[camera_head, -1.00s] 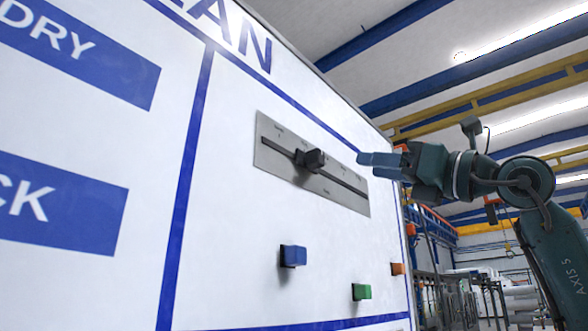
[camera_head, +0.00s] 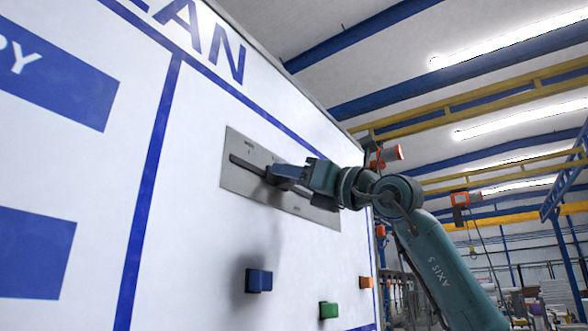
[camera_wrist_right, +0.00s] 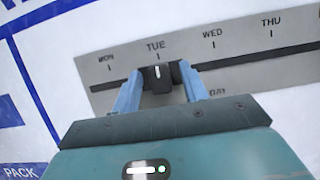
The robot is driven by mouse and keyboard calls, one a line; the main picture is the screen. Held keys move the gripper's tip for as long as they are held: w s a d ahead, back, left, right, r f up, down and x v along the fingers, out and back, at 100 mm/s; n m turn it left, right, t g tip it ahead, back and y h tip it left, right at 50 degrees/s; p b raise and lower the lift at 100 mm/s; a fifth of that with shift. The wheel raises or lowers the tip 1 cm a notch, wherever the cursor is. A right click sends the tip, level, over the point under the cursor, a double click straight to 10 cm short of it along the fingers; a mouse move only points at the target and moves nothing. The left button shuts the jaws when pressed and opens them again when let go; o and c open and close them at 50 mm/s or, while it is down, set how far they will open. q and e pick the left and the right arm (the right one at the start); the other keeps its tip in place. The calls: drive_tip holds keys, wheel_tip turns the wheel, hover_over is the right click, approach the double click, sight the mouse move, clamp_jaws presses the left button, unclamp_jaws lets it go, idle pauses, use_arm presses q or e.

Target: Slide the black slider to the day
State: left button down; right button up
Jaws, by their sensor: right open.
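The black slider (camera_wrist_right: 157,78) stands in its slot just under the TUE mark in the right wrist view. My right gripper (camera_wrist_right: 160,72) is open, with its two blue fingers on either side of the slider. I cannot tell whether either finger touches it. The grey plate (camera_wrist_right: 240,58) shows the labels MON, TUE, WED and THU above the slot. In the head view my right gripper (camera_head: 285,173) is at the plate (camera_head: 236,180) and mostly hides the slider. My left gripper is not in view.
Below the plate, a blue block (camera_head: 259,280), a green block (camera_head: 329,310) and an orange block (camera_head: 366,282) stick out from the white board (camera_head: 200,200). Blue panels lie to the left. The board's edge is to the right, with the open hall beyond.

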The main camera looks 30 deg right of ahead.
drive_tip(key=shift+c, duration=0.5)
clamp_jaws()
